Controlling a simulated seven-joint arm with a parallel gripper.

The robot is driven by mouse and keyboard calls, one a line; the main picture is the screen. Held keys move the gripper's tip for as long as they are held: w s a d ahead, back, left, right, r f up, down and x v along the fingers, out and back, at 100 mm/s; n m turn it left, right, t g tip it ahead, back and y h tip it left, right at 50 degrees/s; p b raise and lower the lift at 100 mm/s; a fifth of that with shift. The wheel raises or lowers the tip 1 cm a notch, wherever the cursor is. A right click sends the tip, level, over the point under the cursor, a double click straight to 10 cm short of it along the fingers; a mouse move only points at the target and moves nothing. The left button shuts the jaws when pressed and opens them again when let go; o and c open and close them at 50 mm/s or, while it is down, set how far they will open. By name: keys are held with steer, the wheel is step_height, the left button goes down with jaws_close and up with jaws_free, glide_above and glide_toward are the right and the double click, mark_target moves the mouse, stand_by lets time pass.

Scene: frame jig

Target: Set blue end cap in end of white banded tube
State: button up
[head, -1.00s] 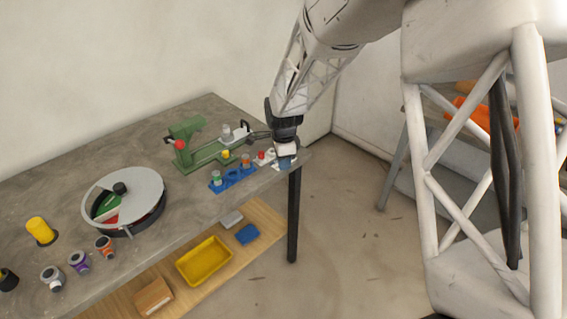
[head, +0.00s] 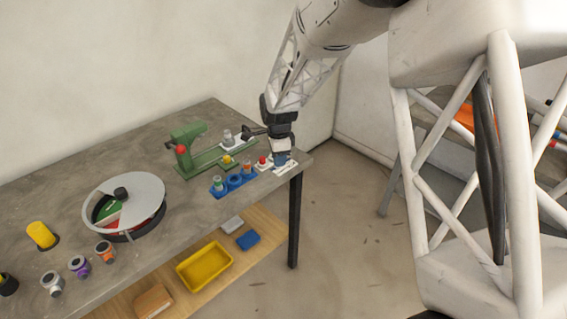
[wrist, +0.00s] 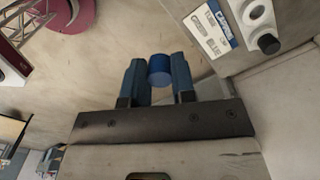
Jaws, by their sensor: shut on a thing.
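My gripper (wrist: 159,82) is shut on the blue end cap (wrist: 159,70), a short blue cylinder between its two blue fingers in the wrist view. In the head view my gripper (head: 282,160) is low over the right end of the table, at a white tray (head: 287,168); the cap cannot be made out there. A tube with a pale grey-white body (head: 52,283) lies at the table's front left, beside a purple-banded and an orange-banded one. It may be the white banded tube, but I cannot tell for sure. It is far from my gripper.
A blue rack (head: 233,181) with small parts and a white holder with a red piece (head: 262,162) are close left of my gripper. A green jig (head: 200,157) stands behind. A round grey-topped turntable (head: 125,197) and yellow cylinder (head: 41,235) are further left.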

steer(key=w+a+r, duration=0.2)
steer(key=w+a, duration=0.8)
steer(key=w+a+r, duration=0.3)
steer(key=w+a, duration=0.6)
steer(key=a, duration=0.1)
steer(key=shift+w+a+r, duration=0.25)
steer(key=shift+w, duration=0.1)
steer(key=shift+f, duration=0.1)
steer(key=shift+f, duration=2.35)
steer(key=shift+f, duration=0.75)
steer(key=o, duration=1.1)
steer(key=shift+r, duration=0.2)
steer(key=shift+r, duration=0.5)
